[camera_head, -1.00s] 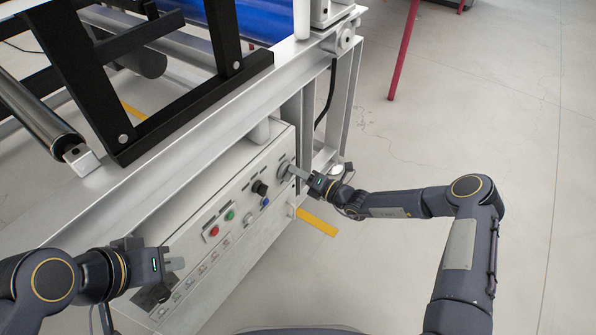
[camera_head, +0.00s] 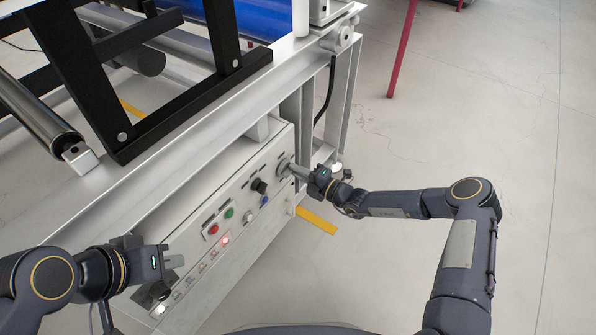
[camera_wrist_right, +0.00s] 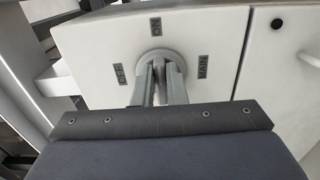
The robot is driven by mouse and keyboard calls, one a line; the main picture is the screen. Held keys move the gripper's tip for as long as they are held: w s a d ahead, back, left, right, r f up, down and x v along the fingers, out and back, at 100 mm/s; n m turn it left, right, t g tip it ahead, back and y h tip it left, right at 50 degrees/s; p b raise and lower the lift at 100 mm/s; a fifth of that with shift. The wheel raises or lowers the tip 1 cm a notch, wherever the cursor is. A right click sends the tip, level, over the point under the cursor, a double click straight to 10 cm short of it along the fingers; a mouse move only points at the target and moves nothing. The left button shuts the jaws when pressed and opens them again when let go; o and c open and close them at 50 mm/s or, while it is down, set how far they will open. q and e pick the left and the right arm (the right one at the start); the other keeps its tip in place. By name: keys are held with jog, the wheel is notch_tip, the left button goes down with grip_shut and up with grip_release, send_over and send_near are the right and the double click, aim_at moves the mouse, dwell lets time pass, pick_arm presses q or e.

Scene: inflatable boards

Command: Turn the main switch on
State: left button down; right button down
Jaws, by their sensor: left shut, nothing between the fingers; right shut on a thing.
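The main switch (camera_head: 283,165) is a grey round knob at the far right end of the control panel. In the right wrist view its round base (camera_wrist_right: 158,55) sits between the labels OFF on the left, ON at the top and MAIN on the right. My right gripper (camera_wrist_right: 158,72) is shut on the knob's grip, which the fingers largely hide; the fingers point up towards ON. In the head view this right gripper (camera_head: 293,170) reaches the panel from the right. My left gripper (camera_head: 180,261) is shut and empty, in front of the panel's left end.
The panel (camera_head: 190,240) carries a black knob (camera_head: 259,186), a green button (camera_head: 229,214) and a red button (camera_head: 213,229). A red lamp (camera_head: 225,240) and a white lamp (camera_head: 160,309) glow. A machine frame (camera_head: 190,165) rises above; open floor (camera_head: 390,270) lies to the right.

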jog(key=shift+f, duration=0.1)
jog(key=c, duration=1.5)
grip_release()
jog(key=shift+o, duration=0.2)
jog(key=p+v, duration=0.2)
jog(key=v, duration=0.6)
